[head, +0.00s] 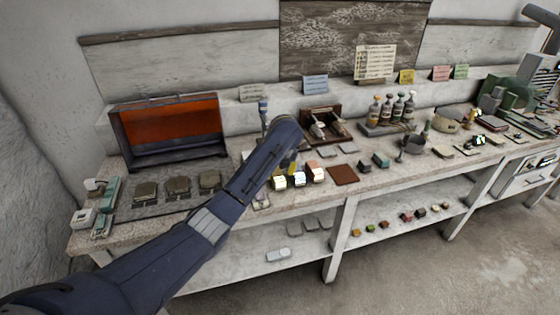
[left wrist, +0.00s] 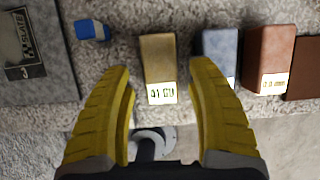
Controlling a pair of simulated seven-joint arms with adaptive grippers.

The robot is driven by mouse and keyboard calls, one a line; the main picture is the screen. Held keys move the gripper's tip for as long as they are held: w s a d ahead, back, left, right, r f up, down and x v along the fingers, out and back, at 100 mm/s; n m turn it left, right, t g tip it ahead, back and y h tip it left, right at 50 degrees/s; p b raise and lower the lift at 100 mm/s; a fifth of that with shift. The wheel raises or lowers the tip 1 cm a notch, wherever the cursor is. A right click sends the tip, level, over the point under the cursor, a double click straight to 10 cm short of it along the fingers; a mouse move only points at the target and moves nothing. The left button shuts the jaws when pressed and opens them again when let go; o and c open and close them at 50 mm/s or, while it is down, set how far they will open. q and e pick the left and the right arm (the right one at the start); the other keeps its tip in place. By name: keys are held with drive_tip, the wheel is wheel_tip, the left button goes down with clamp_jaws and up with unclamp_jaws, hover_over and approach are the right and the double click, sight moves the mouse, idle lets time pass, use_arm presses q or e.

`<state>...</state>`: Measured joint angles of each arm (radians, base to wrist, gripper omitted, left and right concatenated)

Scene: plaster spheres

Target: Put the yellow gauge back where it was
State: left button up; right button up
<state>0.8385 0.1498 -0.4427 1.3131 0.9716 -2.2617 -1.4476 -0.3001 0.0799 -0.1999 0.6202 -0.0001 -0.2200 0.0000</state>
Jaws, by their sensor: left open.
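A dull yellow block with a white label, which looks like the yellow gauge (left wrist: 158,52), stands on the speckled bench top in the left wrist view. My left gripper (left wrist: 162,70) is open, its yellow fingers to either side of the block's near end and apart from it. In the head view my left arm reaches over the bench and its hand hides much of that spot; the gripper's fingers (head: 291,167) show only in part. The gauge appears to be the leftmost of three labelled blocks (head: 279,183). My right gripper is not in view.
A blue-grey block (left wrist: 220,52) and a red-brown block (left wrist: 270,55) stand close on the right, then a brown plate (head: 343,174). A small blue block (left wrist: 91,30) and a dark slate plate (left wrist: 22,62) lie left. The bench's front edge is near.

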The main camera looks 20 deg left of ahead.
use_arm(q)
drive_tip(key=v, duration=0.9)
drive_tip(key=shift+r, duration=0.15)
